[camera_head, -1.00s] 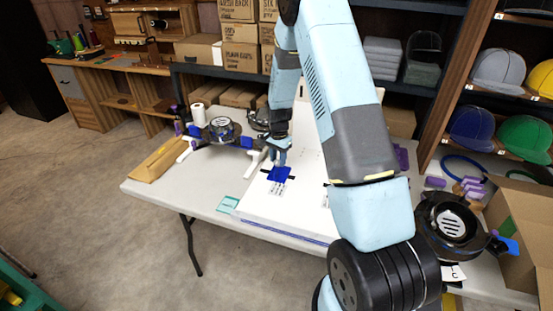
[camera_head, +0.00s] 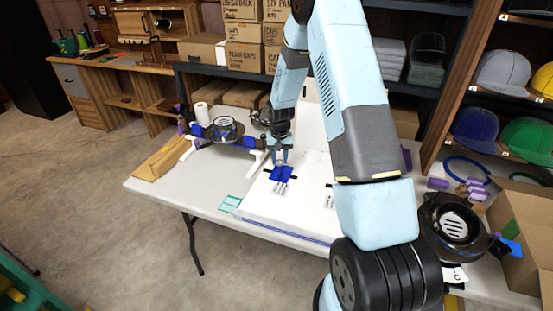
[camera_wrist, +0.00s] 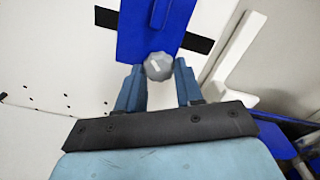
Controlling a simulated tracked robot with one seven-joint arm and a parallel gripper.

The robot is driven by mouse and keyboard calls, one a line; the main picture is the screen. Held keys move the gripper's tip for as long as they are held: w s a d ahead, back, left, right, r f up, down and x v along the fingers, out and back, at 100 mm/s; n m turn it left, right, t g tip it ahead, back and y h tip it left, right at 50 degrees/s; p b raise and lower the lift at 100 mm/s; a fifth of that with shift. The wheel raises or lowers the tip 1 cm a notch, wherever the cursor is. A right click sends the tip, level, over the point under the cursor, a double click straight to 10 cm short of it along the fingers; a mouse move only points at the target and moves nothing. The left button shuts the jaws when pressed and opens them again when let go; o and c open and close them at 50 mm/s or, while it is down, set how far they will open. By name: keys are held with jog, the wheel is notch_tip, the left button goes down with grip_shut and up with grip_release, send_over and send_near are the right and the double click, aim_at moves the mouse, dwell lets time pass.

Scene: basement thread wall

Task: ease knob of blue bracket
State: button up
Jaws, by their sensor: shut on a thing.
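The blue bracket (camera_head: 282,174) sits on the white board on the table, across a black strip. In the wrist view the bracket (camera_wrist: 148,38) fills the top middle. Its grey ribbed knob (camera_wrist: 158,66) has a pale mark on its face and sits at the bracket's lower end. My gripper (camera_wrist: 159,73) is shut on the knob, with one blue finger on each side. In the head view my gripper (camera_head: 280,158) is at the bracket's far edge, and the knob is too small to make out there.
The white board (camera_head: 255,208) lies on the pale table (camera_head: 160,190). A blue and black device (camera_head: 222,130) stands to the left, near a paper roll (camera_head: 201,113). A cardboard box (camera_head: 515,215) stands at the right. The table's front left is mostly clear.

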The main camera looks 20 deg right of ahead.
aim_at(279, 160)
jog(key=n, duration=0.4)
jog(key=shift+w+d+r, duration=0.15)
jog(key=shift+w, duration=0.05)
jog(key=shift+n, duration=2.2)
jog(key=o, duration=1)
jog(key=shift+s, duration=0.1)
jog(key=shift+o, duration=0.2)
jog(key=shift+a, duration=0.2)
notch_tip(279, 160, up, 14)
jog(key=shift+f, duration=0.25)
